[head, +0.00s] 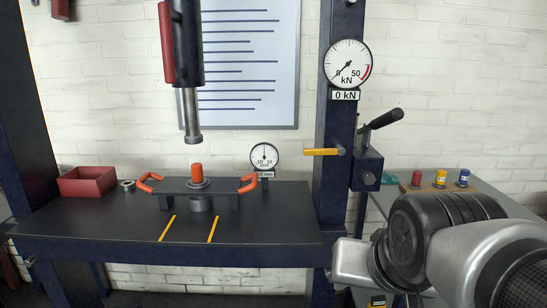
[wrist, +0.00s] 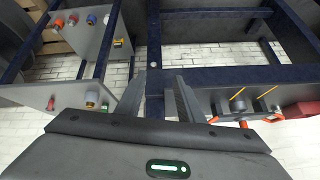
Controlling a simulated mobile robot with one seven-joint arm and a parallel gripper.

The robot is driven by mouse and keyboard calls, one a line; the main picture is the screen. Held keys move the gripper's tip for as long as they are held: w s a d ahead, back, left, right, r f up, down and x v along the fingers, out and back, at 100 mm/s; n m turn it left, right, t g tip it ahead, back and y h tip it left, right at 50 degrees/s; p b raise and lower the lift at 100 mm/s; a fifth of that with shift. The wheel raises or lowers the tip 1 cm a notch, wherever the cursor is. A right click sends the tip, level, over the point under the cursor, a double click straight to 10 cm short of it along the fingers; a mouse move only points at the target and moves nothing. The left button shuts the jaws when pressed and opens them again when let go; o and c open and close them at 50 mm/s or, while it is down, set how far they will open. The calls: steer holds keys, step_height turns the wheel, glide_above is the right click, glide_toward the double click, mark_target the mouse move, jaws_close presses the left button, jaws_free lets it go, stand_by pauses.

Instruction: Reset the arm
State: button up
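My gripper (wrist: 160,85) shows in the wrist view with its two fingers apart and nothing between them. In the head view my arm reaches in from the lower right, and the gripper itself is hidden. In the wrist view the fingers stand in front of the press frame's dark blue bars, apart from the loose parts.
A red bin (head: 87,182) and a metal ring (head: 127,185) lie at the table's left. A dial gauge (head: 264,156) stands behind the plate. The force gauge (head: 348,64) reads 0 kN. A side table (head: 483,200) at right holds red, yellow and blue-topped parts, close behind my arm.

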steer(key=s+r+n+g+p, duration=0.1)
steer(key=s+n+g+p, duration=0.1)
steer(key=s, duration=0.3)
step_height(320, 180, up, 23)
steer(key=p, duration=2.3)
steer(key=shift+w+d+r, duration=0.2)
steer(key=shift+w+d, duration=0.05)
steer(key=shift+d, duration=0.05)
